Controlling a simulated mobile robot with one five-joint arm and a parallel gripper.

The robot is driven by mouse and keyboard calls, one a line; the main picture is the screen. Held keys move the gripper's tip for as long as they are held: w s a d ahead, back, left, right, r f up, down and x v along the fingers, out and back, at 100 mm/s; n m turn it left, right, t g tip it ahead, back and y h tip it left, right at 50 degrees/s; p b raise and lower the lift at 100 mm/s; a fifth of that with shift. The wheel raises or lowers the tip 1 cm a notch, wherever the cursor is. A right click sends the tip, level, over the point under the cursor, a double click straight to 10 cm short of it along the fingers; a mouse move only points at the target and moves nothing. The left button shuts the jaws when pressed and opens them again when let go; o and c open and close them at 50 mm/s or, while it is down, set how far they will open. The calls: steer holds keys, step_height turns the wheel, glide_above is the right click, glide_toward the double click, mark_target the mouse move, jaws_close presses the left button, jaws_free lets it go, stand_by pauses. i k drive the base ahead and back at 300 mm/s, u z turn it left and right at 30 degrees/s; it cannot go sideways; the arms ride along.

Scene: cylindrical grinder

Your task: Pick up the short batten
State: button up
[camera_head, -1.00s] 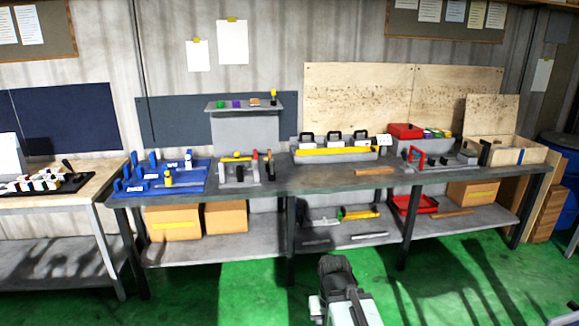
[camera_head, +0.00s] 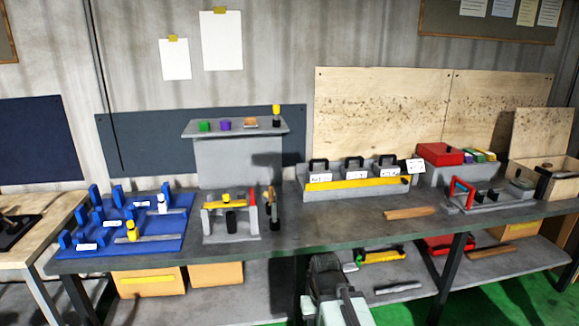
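A short wooden batten (camera_head: 409,212) lies flat on the grey bench top (camera_head: 350,215), right of the middle. It is in front of the grey rack with the yellow bar. A second wooden strip (camera_head: 490,252) lies on the lower shelf at the right; which of the two is the short batten I cannot tell for certain. Part of my own arm shows at the bottom middle, in front of the bench. I cannot make out my gripper's fingers in this view.
Blue fixtures (camera_head: 125,228) stand at the left of the bench. A grey stand (camera_head: 231,220) with tools is left of the middle. A grey fixture with a red handle (camera_head: 487,195) sits right of the bench-top strip. A bench leg (camera_head: 447,278) stands below. Bare bench surrounds that strip.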

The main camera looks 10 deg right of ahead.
mark_target(411, 212)
steer(key=u, duration=0.35)
steer(key=i, duration=0.1)
steer(key=z, duration=2.35)
steer(key=i, duration=2.65)
steer(key=u, duration=3.2)
